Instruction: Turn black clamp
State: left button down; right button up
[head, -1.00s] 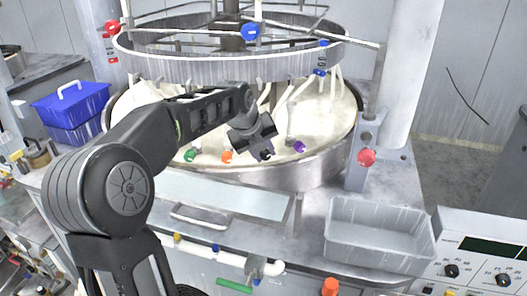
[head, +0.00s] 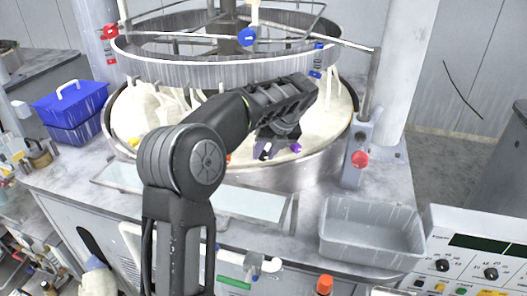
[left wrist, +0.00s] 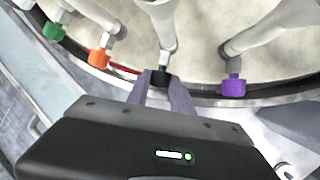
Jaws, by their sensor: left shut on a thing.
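The black clamp (left wrist: 161,77) sits at the end of a white tube at the near rim of the round basin, in the left wrist view. My left gripper (left wrist: 162,86) is shut on it, with one purple-grey finger on each side. In the head view my left gripper (head: 265,151) reaches down at the front rim of the basin, and it mostly hides the black clamp there. My right gripper is not in view.
A purple clamp (left wrist: 234,87) is to the right of the black one; orange (left wrist: 98,57) and green (left wrist: 54,31) clamps are to the left. A metal ring (head: 205,72) hangs above the basin (head: 300,176). A grey tray (head: 370,250) stands at the right.

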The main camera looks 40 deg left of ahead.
aim_at(266, 153)
pick_arm(q)
jog(key=shift+g+y, duration=0.3)
jog(key=c, duration=1.1)
grip_release()
jog(key=shift+d, duration=0.1)
jog(key=shift+v, duration=3.85)
jog(key=shift+w, duration=0.1)
